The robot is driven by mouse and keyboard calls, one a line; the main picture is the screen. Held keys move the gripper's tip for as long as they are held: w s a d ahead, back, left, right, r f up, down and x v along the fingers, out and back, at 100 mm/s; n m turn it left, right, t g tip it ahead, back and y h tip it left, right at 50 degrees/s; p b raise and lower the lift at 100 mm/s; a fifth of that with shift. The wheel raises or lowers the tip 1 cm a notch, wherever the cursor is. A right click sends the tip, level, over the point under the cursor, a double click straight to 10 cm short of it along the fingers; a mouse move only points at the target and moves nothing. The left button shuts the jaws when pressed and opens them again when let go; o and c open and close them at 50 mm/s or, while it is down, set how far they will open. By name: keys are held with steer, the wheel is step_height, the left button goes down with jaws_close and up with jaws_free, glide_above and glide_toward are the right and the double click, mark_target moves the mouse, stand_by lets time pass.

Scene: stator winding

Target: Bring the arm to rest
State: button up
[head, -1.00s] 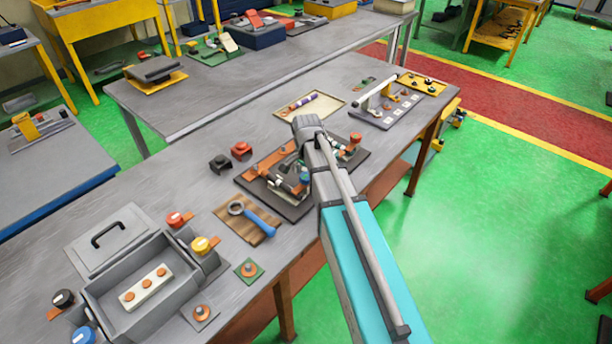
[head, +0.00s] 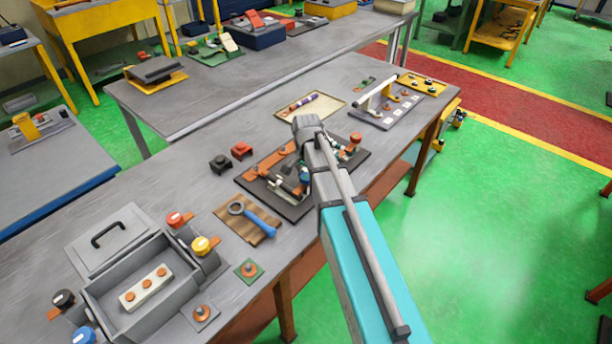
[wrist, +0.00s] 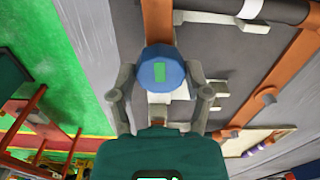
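My gripper (wrist: 160,80) is seen from behind in the wrist view, with its two grey fingers spread. A round blue cap with a green rectangle (wrist: 162,72) shows between the fingertips, with a gap visible on each side. I cannot tell how far beyond the tips it lies. In the head view my arm reaches over the dark fixture board (head: 290,209) on the workbench. My gripper is low over this board, partly hidden by my arm and small there. The board carries an orange bar (head: 272,162) and other parts.
A blue-handled tool (head: 258,218) lies on a wooden board to the left. A grey bin (head: 175,305) with coloured knobs stands at the near left. Red and black blocks (head: 240,150) sit behind the fixture. A tray (head: 335,106) and a white-handled rack (head: 378,92) stand farther right.

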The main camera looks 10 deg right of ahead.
steer(key=o, duration=0.4)
steer(key=shift+c, duration=0.2)
steer(key=shift+r, duration=0.15)
